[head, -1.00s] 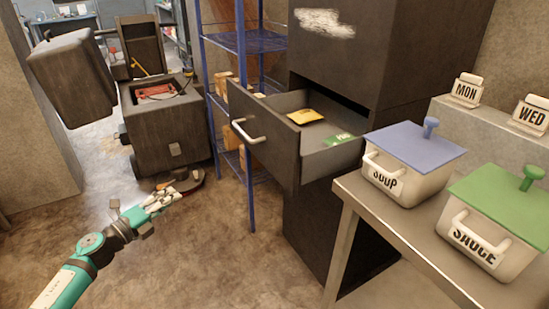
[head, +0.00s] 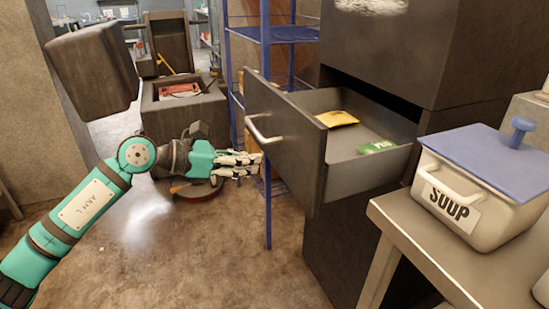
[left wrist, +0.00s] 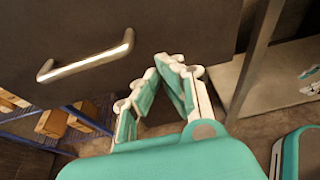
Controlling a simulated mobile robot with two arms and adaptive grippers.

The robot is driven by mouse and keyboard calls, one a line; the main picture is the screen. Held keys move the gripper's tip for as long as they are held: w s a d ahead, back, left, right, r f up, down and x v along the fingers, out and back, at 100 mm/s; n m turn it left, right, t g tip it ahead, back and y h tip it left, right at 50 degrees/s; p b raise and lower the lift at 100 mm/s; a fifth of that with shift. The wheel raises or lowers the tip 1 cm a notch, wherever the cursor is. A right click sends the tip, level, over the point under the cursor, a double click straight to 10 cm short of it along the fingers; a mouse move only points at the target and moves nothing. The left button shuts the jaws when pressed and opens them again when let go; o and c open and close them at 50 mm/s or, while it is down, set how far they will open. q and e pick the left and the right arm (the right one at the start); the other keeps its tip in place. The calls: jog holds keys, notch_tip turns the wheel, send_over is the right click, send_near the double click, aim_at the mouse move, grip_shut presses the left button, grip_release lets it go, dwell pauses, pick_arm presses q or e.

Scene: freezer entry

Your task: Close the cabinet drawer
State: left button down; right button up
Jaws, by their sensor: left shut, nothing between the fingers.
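The dark cabinet drawer (head: 295,148) is pulled open, its front facing left. Its metal handle (head: 262,131) is on that front. A yellow packet (head: 337,118) and a green packet (head: 378,146) lie inside. The cabinet (head: 400,60) rises around and above it. My left gripper (head: 258,165) is shut and empty, just left of the drawer front and below the handle. In the left wrist view the shut fingers (left wrist: 168,62) overlap the lower part of the drawer front (left wrist: 190,25), with the handle (left wrist: 86,57) to their left. Whether they touch the front cannot be told.
A steel table (head: 425,235) with a white soup container (head: 470,195) under a blue lid stands right of the drawer. A blue wire shelf (head: 265,60) is behind the drawer. A dark cart (head: 180,110) and a round floor machine (head: 190,190) stand at the left. The front floor is clear.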

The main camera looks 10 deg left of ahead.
aim_at(287, 158)
pick_arm(q)
jog(key=x, duration=0.2)
jog(key=r+x, duration=0.1)
jog(key=x, duration=0.1)
jog(key=shift+w+d+f, duration=0.15)
jog(key=shift+w+d, duration=0.05)
jog(key=shift+d, duration=0.1)
jog(key=shift+w+d, duration=0.45)
jog(key=shift+d, duration=0.15)
pick_arm(e)
jog(key=shift+w+a+r+t, duration=0.2)
jog(key=shift+w+t, duration=0.1)
jog(key=shift+w, duration=0.35)
